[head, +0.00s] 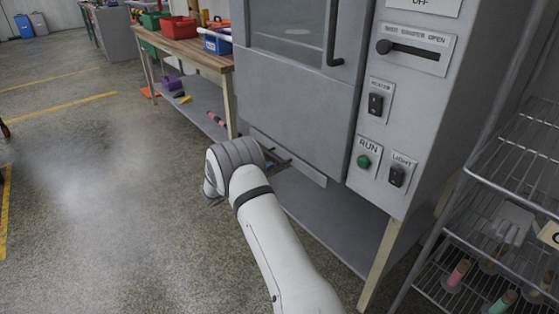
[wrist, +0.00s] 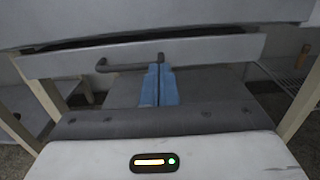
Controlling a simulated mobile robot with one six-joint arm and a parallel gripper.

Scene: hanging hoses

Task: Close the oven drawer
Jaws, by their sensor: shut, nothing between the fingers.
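The oven (head: 300,90) is a large grey cabinet. Its shallow drawer (head: 310,172) sits low under the door and shows as a pale front strip. In the wrist view the drawer front (wrist: 215,50) spans the picture, with a dark gap above it, so it stands somewhat out from the oven. A dark bar handle (wrist: 125,67) is on the drawer front. My gripper (wrist: 159,70) has blue fingers, shut and empty, with tips at the right end of the handle. Whether they touch it is unclear. My wrist partly hides the drawer in the head view.
A wooden workbench (head: 185,50) with bins stands left of the oven. A wire rack (head: 510,170) with spools is close on the right. The oven's leg (head: 380,265) stands right of my arm. Open floor (head: 90,200) lies to the left.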

